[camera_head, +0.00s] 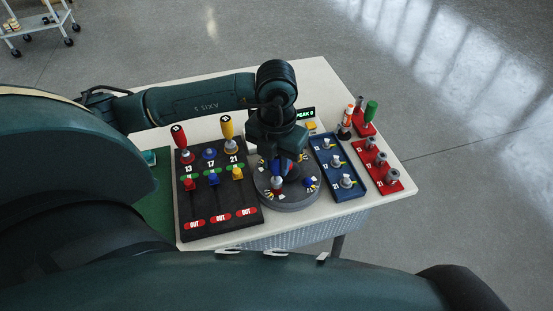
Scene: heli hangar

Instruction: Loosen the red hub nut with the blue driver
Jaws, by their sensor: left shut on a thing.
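My left gripper (281,150) reaches in over the round grey hub (287,205), pointing down. It is shut on the blue driver (286,166), most of which the gripper hides. The driver stands roughly upright over the hub. The number 17 place on the black rack (200,222) shows a blue ring (209,154) with no handle. My right gripper is not in view.
The red driver (179,136) and yellow driver (227,127) stand in the rack. Right of the hub are a blue tray (331,179) and a red tray (391,187) with metal pieces. A display (306,113) and yellow button (311,125) sit behind. The white table's (310,78) back is clear.

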